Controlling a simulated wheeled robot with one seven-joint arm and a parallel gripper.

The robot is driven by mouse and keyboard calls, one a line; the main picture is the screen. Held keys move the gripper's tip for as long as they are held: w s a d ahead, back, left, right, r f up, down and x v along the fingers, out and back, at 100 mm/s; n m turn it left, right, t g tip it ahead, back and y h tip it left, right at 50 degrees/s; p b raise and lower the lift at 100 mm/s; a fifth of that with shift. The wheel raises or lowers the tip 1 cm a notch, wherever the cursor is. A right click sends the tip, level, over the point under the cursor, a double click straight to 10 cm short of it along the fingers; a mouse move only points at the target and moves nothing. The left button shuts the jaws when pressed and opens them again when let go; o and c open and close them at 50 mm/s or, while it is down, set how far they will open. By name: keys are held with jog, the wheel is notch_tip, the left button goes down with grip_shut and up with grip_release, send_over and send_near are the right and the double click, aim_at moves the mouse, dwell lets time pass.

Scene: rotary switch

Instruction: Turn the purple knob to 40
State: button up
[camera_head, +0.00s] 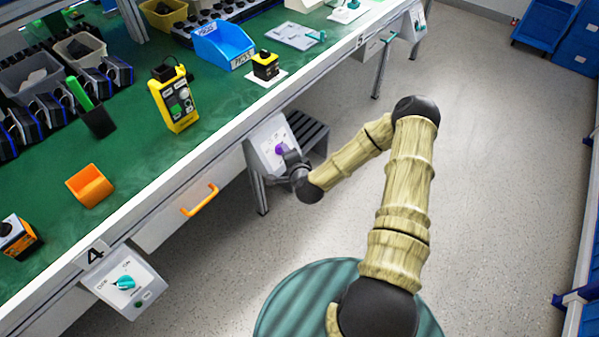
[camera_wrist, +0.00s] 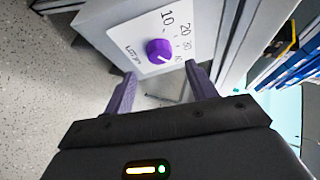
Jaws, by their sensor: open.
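The purple knob (camera_wrist: 158,50) sits on a white dial plate (camera_wrist: 128,38) with the marks 10, 20, 30 and a partly hidden mark that looks like 40. In the head view the knob (camera_head: 281,149) is on the sloped white box (camera_head: 266,137) below the bench edge. My gripper (camera_wrist: 163,84) is open, its two purple-grey fingers apart on either side, just short of the knob. Nothing is between the fingers. In the head view my gripper (camera_head: 292,160) is right beside the dial box.
The green-topped bench (camera_head: 130,150) runs above the dial box. An orange drawer handle (camera_head: 199,199) sticks out to its left. Another box with a teal knob (camera_head: 124,283) hangs at lower left. The floor (camera_head: 480,150) to the right is clear.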

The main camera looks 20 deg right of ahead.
jog(key=p+v, duration=0.3)
jog(key=v, duration=0.9)
jog(key=shift+s, duration=0.3)
jog(key=shift+d+r, duration=0.1)
jog(key=s+r+n+g, duration=0.5)
jog(key=s+r+n, duration=0.25)
jog(key=r, duration=0.25)
jog(key=s+r+n+g, duration=0.55)
jog(key=r+n, duration=0.25)
jog(key=r, duration=0.2)
jog(key=w+p+v, duration=0.3)
jog(key=p+v, duration=1.2)
jog(key=p, duration=0.1)
jog(key=shift+a+r+h, duration=0.3)
jog(key=shift+a+r, duration=0.15)
jog(key=shift+a, duration=0.05)
